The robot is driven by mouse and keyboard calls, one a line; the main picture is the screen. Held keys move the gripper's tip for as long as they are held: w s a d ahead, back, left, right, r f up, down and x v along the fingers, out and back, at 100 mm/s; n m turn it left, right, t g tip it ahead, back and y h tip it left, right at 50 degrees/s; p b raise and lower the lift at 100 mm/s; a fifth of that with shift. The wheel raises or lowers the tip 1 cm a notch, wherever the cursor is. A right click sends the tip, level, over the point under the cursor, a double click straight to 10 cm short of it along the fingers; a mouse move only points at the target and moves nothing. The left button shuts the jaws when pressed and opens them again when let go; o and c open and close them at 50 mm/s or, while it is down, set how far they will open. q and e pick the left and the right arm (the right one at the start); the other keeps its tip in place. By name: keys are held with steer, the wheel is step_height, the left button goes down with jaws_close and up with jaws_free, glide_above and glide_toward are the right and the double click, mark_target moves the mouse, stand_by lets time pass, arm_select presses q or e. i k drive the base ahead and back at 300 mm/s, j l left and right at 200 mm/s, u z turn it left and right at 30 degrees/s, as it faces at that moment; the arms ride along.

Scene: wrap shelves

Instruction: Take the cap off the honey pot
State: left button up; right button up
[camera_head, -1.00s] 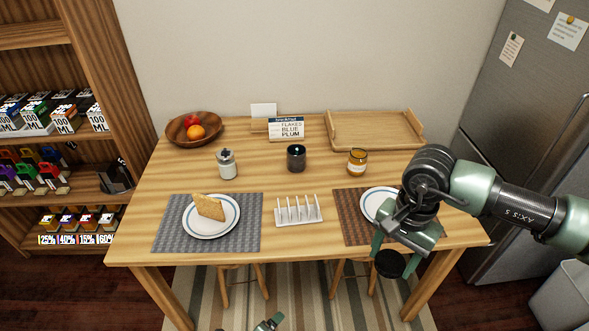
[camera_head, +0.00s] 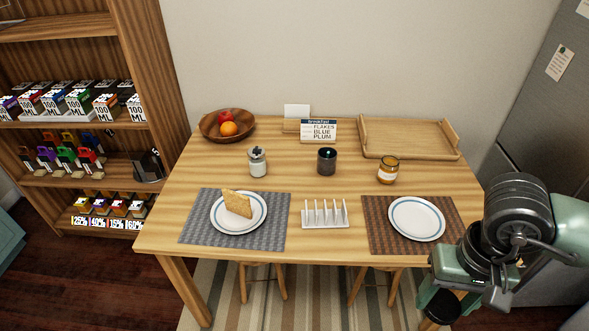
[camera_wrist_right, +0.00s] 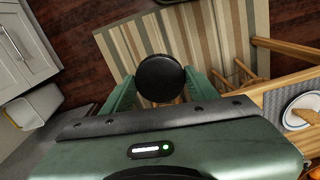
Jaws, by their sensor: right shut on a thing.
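The honey pot (camera_head: 387,171), a small amber jar with a pale label, stands upright on the right part of the table, in front of the wooden tray. Its top shows amber with no dark cap on it. My right gripper (camera_head: 450,296) is off the table's front right corner, well away from the pot. It is shut on a round black cap (camera_head: 440,307). In the right wrist view the cap (camera_wrist_right: 161,79) sits between the two green fingers, above the floor. My left gripper is not in view.
The table holds a white plate (camera_head: 416,219) on a brown mat, a toast rack (camera_head: 325,214), a plate with toast (camera_head: 238,205), a dark jar (camera_head: 327,161), a lidded glass jar (camera_head: 258,162), a fruit bowl (camera_head: 226,126) and a tray (camera_head: 410,139). Bare wood lies around the honey pot.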

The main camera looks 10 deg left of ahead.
mark_target(388, 167)
steer(key=i+l+u, duration=0.1)
steer(key=u, duration=0.3)
steer(key=i+l+u, duration=0.1)
steer(key=u, duration=0.3)
steer(key=i+l+u, duration=0.15)
steer(key=u, duration=0.25)
steer(key=i+l+u, duration=0.1)
steer(key=l+u, duration=0.15)
steer(key=u, duration=0.2)
steer(key=i+l+u, duration=0.1)
steer(key=l, duration=0.4)
steer(key=i+l+u, duration=0.1)
steer(key=l, duration=0.35)
steer(key=i+l+u, duration=0.1)
steer(key=l, duration=0.4)
